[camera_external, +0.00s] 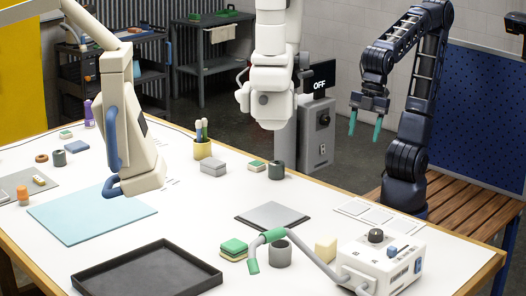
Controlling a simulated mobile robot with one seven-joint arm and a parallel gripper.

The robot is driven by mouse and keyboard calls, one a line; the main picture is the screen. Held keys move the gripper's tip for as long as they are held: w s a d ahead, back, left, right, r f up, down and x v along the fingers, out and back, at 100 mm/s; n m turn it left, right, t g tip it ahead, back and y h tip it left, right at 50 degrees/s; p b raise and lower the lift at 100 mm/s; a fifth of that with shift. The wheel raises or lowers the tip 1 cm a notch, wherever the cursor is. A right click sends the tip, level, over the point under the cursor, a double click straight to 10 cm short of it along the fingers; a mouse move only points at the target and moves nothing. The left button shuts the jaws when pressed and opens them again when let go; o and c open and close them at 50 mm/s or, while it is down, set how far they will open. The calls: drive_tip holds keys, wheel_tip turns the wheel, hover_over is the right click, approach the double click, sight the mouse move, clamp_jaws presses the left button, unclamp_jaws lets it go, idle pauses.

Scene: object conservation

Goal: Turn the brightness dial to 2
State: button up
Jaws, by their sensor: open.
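A white control box (385,268) stands at the table's front right corner. It has a black round dial (376,236) on top, blue parts, and a grey bent neck with a green end. A grey pedestal unit (319,145) behind the table carries another dark knob (324,120) and a black display (319,84) reading "OFF". No label or number marks either knob as brightness, and their settings are too small to read. My gripper (365,125), with two green fingers on a dark blue arm, is open and empty. It hangs above and behind the box, apart from both knobs.
The bent neck (313,259) reaches left from the box, beside a grey cup (279,254) and green blocks (233,249). A black tray (147,270) lies at the front. A white jointed device (270,85) hangs at centre; a cream arm (130,130) stands left.

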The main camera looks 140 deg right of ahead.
drive_tip(key=w+a+n+g, duration=0.2)
drive_tip(key=w+a+n, duration=0.3)
drive_tip(key=w+a, duration=0.6)
drive_tip(key=n, duration=0.4)
approach(377, 231)
drive_tip(key=shift+g+h, duration=0.3)
drive_tip(key=f, duration=0.5)
drive_tip(key=w+f, duration=0.1)
drive_tip(key=f, duration=0.2)
drive_tip(key=shift+w+a+f, duration=0.1)
drive_tip(key=shift+a+f, duration=0.05)
drive_tip(key=shift+f, duration=0.15)
drive_tip(key=c, duration=1)
